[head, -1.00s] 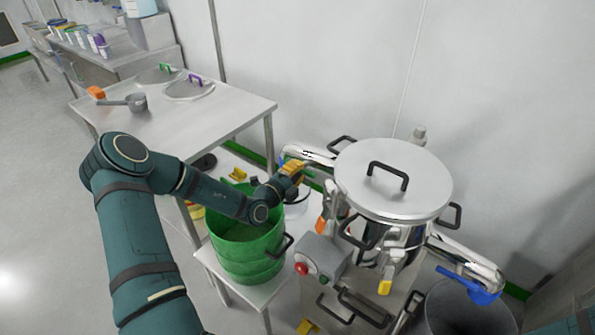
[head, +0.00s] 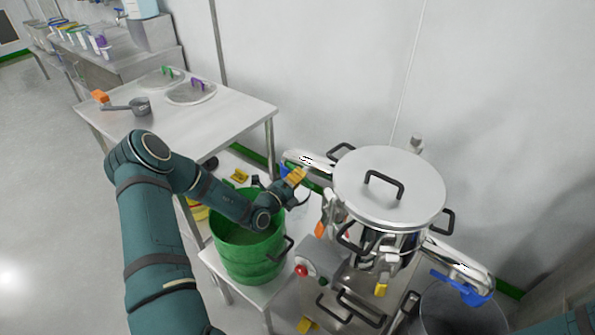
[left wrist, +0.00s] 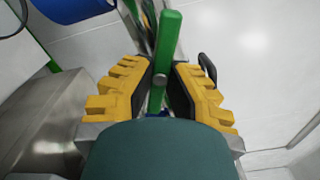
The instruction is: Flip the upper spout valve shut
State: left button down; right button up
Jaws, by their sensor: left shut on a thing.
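The upper spout (head: 310,160) is a shiny metal tube on the left side of the lidded vessel (head: 388,195). Its valve lever (left wrist: 167,45) is a green bar, clear in the left wrist view. My left gripper (head: 297,176) is at the spout. In the left wrist view its yellow fingers (left wrist: 160,90) are shut on the green lever, one on each side. In the head view the gripper largely hides the lever. My right gripper is out of view.
A green drum (head: 248,250) stands on a low table under my left forearm. A lower spout with a blue lever (head: 465,287) hangs over a grey bin (head: 460,312) at right. A steel table (head: 190,122) stands behind my arm.

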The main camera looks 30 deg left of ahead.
pick_arm(q)
jog(key=shift+w+d+m+p, duration=0.1)
jog(key=shift+m+p, duration=2.25)
jog(key=shift+m, duration=4.25)
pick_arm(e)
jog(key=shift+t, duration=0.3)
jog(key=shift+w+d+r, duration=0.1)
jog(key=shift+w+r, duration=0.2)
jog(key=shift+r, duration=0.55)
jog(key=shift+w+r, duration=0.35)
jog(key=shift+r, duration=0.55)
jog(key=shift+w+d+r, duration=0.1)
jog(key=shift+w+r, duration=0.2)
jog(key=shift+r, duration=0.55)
pick_arm(q)
jog(key=shift+m, duration=0.3)
jog(key=c, duration=0.9)
grip_release()
jog(key=shift+c, duration=0.2)
